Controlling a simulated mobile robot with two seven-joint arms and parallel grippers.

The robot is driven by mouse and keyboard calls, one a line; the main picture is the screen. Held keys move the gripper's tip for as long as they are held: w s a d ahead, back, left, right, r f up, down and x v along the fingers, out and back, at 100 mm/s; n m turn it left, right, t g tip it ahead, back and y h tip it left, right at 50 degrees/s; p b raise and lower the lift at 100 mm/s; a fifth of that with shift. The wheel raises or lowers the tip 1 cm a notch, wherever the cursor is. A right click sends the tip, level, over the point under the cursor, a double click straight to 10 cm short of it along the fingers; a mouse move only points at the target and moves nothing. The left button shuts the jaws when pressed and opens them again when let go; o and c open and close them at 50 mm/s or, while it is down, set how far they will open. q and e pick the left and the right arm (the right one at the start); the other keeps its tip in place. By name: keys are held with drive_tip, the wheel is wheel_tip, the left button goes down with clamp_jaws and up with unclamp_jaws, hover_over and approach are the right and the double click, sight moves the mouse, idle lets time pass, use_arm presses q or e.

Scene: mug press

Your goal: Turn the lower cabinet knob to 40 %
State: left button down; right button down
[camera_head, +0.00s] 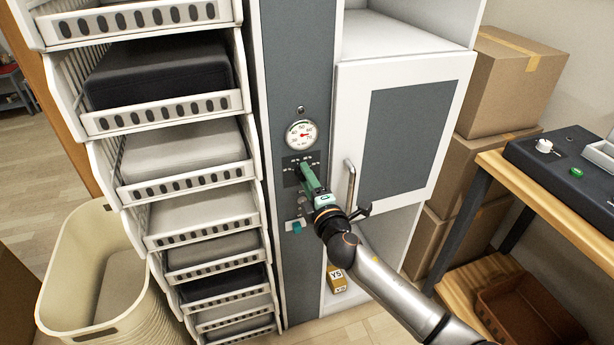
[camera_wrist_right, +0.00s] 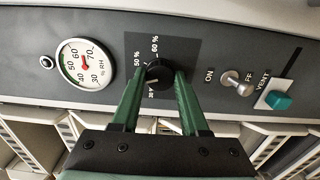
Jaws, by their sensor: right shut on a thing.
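My right gripper (camera_head: 306,172) reaches the dark control panel (camera_head: 292,60) between the drawers and the cabinet door. In the right wrist view, its green fingers (camera_wrist_right: 158,85) are shut on a round black knob (camera_wrist_right: 157,72), one on each side. The scale around the knob shows 30 %, 50 % and 60 % marks. The 40 % mark is not clearly readable, and I cannot tell exactly where the knob points. In the head view the fingers hide most of the knob. My left gripper is in neither view.
Beside the knob are a round % RH gauge (camera_wrist_right: 83,62), an ON/OFF toggle (camera_wrist_right: 236,82) and a teal VENT slider (camera_wrist_right: 278,100). The white cabinet door (camera_head: 349,100) with its handle (camera_head: 350,185) stands close to my right gripper. White drawers (camera_head: 170,122) stand left of the panel.

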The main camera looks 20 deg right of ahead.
drive_tip(key=shift+n, duration=0.6)
drive_tip(key=shift+c, duration=2.1)
unclamp_jaws()
drive_tip(key=s, duration=1.2)
drive_tip(key=shift+s+d+p, duration=0.2)
drive_tip(key=shift+s+p, duration=0.05)
drive_tip(key=shift+p, duration=0.1)
